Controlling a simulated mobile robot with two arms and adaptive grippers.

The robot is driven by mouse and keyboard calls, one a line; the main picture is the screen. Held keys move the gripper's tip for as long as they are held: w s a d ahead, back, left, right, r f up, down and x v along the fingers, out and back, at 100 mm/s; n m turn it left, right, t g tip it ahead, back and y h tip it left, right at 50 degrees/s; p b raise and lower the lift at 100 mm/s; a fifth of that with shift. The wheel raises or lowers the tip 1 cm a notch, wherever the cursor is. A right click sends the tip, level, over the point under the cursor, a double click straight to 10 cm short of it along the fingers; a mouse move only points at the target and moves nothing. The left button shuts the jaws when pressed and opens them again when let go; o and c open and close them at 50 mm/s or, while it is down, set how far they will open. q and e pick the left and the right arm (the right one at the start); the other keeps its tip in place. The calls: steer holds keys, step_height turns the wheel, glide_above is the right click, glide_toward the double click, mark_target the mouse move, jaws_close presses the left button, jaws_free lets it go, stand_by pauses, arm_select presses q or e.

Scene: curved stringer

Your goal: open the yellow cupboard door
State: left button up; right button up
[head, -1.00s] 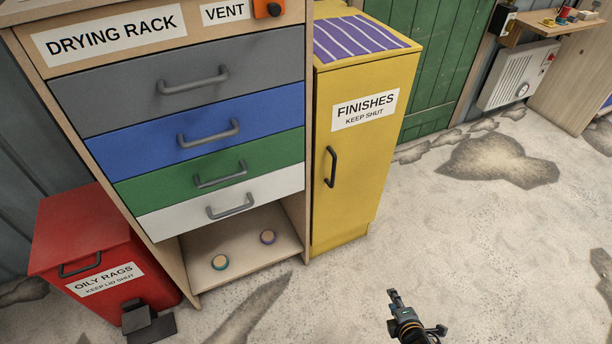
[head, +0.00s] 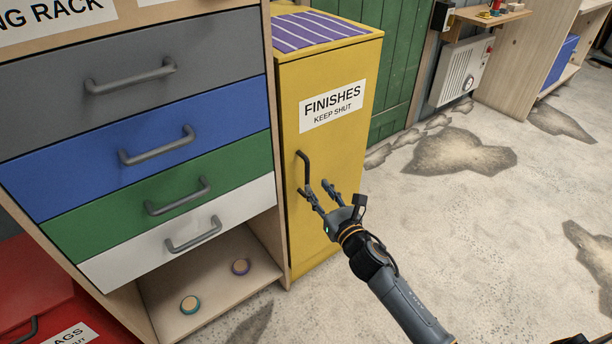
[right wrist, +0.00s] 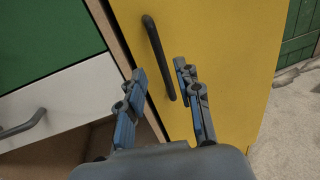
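The yellow cupboard (head: 325,60) stands right of the drawer unit, its door (head: 333,150) shut and labelled "FINISHES KEEP SHUT". A dark vertical bar handle (head: 304,170) is at the door's left side. My right gripper (head: 318,188) is open just in front of the handle's lower end. In the right wrist view the handle (right wrist: 158,55) shows above and between the open fingers (right wrist: 158,78), its lower end near the right fingertip. I cannot tell whether they touch. My left gripper is not in view.
The drawer unit (head: 262,120) stands directly left of the cupboard, with shut drawers and bar handles. A red bin (head: 35,285) is at lower left. The floor (head: 450,220) to the right is clear. A wall heater (head: 462,72) is at the back.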

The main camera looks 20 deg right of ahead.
mark_target(308, 176)
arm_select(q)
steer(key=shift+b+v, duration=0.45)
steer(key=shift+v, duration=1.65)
arm_select(e)
steer(key=shift+w+a, duration=0.2)
steer(key=shift+w, duration=1)
steer(key=shift+w+a, duration=0.15)
steer(key=shift+w, duration=1.1)
steer(key=shift+w+a, duration=0.2)
steer(key=shift+w, duration=1)
jaws_close()
